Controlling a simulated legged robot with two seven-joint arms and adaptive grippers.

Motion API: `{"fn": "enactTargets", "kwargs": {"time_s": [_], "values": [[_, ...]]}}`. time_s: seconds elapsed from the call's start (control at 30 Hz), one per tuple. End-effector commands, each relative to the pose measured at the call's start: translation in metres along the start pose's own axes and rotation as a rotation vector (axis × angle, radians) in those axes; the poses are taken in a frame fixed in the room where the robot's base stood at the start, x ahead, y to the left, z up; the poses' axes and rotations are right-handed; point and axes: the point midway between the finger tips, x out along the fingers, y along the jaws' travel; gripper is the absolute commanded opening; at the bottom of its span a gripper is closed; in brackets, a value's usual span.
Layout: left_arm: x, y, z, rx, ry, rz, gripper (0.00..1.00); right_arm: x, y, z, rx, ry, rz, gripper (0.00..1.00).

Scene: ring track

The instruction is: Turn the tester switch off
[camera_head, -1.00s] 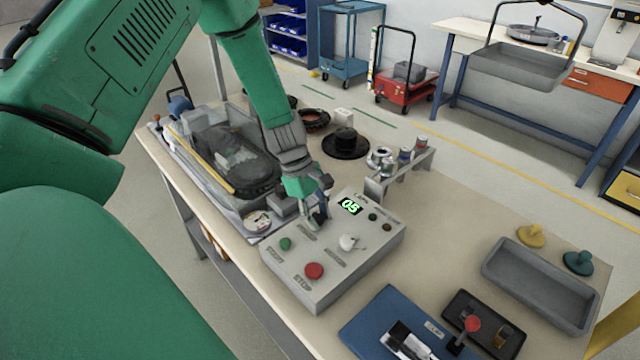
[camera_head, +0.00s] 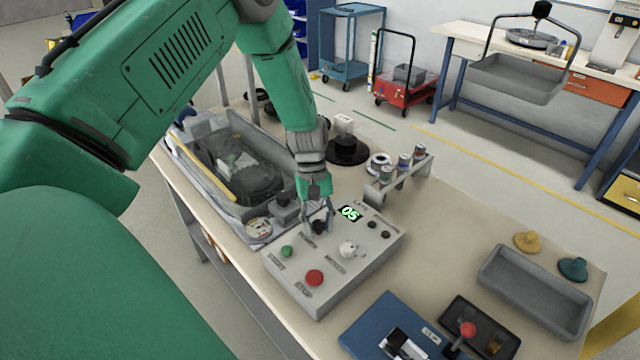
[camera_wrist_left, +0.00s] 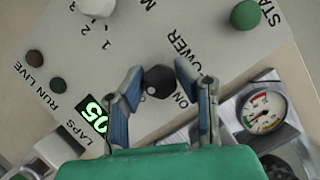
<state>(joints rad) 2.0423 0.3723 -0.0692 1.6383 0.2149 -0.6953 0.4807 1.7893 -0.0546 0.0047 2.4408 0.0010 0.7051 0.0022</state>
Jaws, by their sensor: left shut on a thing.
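The grey tester box (camera_head: 335,285) stands on the table in the head view. Its black power switch knob (camera_wrist_left: 158,82) lies in the middle of the left wrist view, between the labels POWER and ON. A small white mark shows on the knob. My left gripper (camera_head: 319,222) reaches down to the panel from above. Its two blue-lined fingers are on either side of the knob and shut on it. In the head view the fingers partly hide the knob. The green display (camera_head: 350,213) is lit and reads 05. My right gripper is not in view.
The panel also has a green start button (camera_head: 286,251), a red button (camera_head: 314,278) and a white selector knob (camera_head: 348,250). A gauge (camera_wrist_left: 263,111) sits close beside the right finger. A rack with small cans (camera_head: 402,175) stands behind. A grey tray (camera_head: 535,305) is at the right.

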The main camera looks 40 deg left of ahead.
Motion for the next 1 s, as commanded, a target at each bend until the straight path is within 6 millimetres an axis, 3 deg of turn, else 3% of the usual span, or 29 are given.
{"fn": "enactTargets", "kwargs": {"time_s": [0.5, 0.53, 0.57, 0.6, 0.87, 1.0], "values": [[-0.0058, 0.0043, -0.0033, 0.021, 0.013, 0.003, 0.0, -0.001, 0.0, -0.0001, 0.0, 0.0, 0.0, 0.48], [-0.0058, 0.0042, -0.0033, 0.021, 0.013, 0.003, 0.34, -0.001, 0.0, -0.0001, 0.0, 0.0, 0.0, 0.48], [-0.0058, 0.0042, -0.0032, 0.021, 0.012, 0.003, 0.44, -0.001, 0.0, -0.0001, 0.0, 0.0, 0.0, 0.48], [-0.0055, 0.0041, -0.003, 0.021, 0.011, 0.002, 0.48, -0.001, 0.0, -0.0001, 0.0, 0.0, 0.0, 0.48], [-0.0025, 0.0028, -0.002, 0.019, 0.006, -0.003, 0.48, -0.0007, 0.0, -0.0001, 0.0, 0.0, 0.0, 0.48], [-0.0103, 0.0033, -0.002, 0.019, 0.007, -0.002, 0.48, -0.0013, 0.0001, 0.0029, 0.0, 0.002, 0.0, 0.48]]}}
